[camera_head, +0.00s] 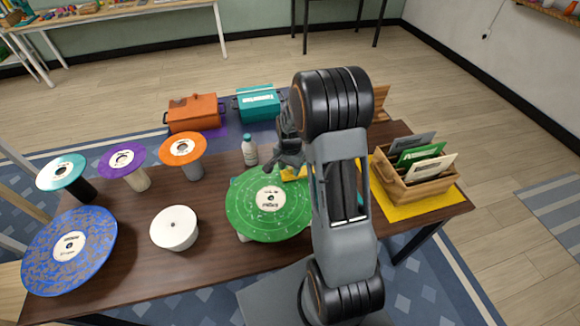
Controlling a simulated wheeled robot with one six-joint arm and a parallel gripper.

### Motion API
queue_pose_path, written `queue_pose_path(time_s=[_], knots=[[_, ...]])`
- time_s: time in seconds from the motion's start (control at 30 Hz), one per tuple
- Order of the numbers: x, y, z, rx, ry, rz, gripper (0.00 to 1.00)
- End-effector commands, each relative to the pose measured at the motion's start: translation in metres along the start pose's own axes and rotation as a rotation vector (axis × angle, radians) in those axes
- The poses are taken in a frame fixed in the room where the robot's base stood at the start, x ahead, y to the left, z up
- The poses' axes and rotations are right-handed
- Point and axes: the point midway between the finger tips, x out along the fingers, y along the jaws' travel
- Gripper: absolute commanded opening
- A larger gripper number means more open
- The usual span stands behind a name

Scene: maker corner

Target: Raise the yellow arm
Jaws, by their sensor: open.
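A yellow piece (293,174), which looks like the yellow arm, shows at the back right edge of a green disc (255,215). Most of it is hidden behind my gripper and arm, so I cannot tell whether it is raised or lowered. My gripper (290,163) is open, just above and behind the yellow piece. I cannot tell whether they touch.
A white bottle (250,150) stands left of my gripper. Orange (194,112) and teal (257,103) boxes sit at the back. A wooden crate (425,190) with cards stands right. A white cylinder (174,229), a blue disc (88,240) and several discs on stands are left.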

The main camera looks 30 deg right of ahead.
Motion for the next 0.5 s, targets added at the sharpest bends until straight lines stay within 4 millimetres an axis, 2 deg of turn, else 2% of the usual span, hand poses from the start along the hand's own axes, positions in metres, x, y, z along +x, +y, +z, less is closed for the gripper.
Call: queue_pose_path(time_s=[0.07, 0.5], knots=[[-0.0001, 0.0, 0.0, 0.0, 0.0, 0.0, 0.45], [-0.0003, 0.0, -0.0001, 0.0, 0.0, 0.0, 0.03]])
